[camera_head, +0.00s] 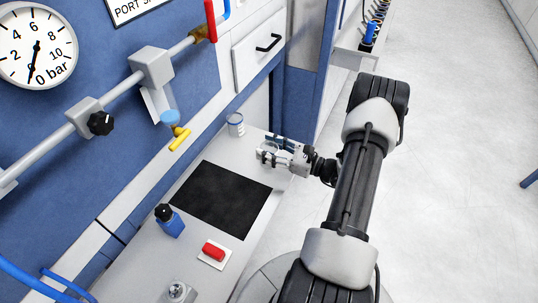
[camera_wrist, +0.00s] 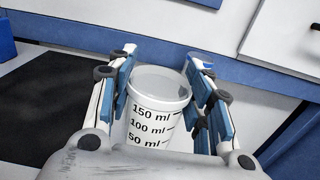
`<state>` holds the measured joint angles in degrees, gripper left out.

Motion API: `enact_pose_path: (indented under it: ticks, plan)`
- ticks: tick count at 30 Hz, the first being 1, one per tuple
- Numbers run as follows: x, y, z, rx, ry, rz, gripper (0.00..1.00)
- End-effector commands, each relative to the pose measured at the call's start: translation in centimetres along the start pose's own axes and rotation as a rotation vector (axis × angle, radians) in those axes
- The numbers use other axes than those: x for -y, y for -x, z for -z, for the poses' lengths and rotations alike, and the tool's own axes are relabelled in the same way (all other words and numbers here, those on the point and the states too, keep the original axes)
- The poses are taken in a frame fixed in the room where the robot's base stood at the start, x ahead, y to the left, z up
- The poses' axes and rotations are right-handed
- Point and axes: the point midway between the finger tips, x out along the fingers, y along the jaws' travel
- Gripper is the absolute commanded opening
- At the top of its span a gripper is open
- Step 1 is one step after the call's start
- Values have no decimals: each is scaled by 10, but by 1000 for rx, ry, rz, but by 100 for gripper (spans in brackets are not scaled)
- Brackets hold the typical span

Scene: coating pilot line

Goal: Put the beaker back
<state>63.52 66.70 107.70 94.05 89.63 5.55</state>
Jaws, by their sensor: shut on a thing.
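The beaker (camera_wrist: 157,108) is a pale cup with black marks for 50, 100 and 150 ml. In the wrist view it stands between the blue-padded fingers of my gripper (camera_wrist: 165,100), which is shut on it. It looks upright and its open rim faces the camera. In the head view my gripper (camera_head: 268,152) is over the far right part of the bench, beyond the black mat, and hides most of the beaker. I cannot tell whether the beaker touches the bench.
A small white and blue container (camera_head: 236,125) stands just left of my gripper. A black mat (camera_head: 222,199) lies on the grey bench.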

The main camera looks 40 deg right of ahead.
Motion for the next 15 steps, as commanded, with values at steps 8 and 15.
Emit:
enact_pose_path:
  ticks: [8,15]
  plan:
    - [0,0,23,0,1,0,24]
    - [0,0,27,0,0,0,24]
